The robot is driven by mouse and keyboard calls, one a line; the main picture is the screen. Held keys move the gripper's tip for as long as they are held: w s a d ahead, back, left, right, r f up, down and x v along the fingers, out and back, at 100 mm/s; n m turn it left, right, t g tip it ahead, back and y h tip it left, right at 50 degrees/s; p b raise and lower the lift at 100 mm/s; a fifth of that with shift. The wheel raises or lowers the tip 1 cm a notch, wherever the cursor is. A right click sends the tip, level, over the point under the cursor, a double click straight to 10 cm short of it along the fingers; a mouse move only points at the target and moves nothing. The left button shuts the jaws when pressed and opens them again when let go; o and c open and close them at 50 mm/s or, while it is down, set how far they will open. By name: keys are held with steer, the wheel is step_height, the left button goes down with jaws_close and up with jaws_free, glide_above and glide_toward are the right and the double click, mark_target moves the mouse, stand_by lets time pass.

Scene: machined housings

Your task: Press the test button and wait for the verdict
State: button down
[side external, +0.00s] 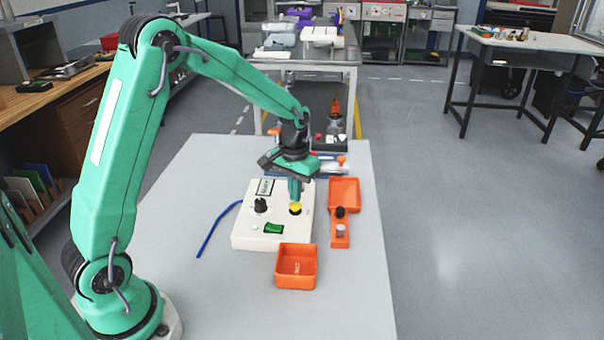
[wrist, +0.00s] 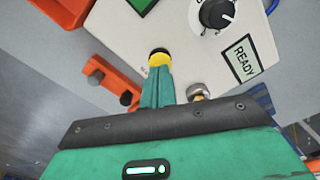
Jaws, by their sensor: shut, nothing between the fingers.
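The white test box (side external: 243,231) lies on the grey table. Its yellow button (side external: 295,209) is on the right side of its top and also shows in the wrist view (wrist: 158,59). My gripper (side external: 295,200) is shut and empty, pointing down with its fingertips at the button. In the wrist view the fingertips (wrist: 158,70) overlap part of the button; I cannot tell whether they press it. The box's display (wrist: 242,60) reads READY. A black knob (wrist: 216,14) and a green rocker or lamp (side external: 274,228) are also on the box top.
An open orange tray (side external: 296,283) stands in front of the box. Another orange tray (side external: 344,194) and an orange holder (side external: 340,242) with small parts are to its right. A blue cable (side external: 215,233) lies at the left. The table's front left is clear.

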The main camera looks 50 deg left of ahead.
mark_target(295, 204)
steer(key=shift+f, duration=0.3)
steer(key=shift+f, duration=0.35)
steer(key=shift+f, duration=0.35)
steer(key=shift+r, duration=2.6)
steer(key=shift+r, duration=0.1)
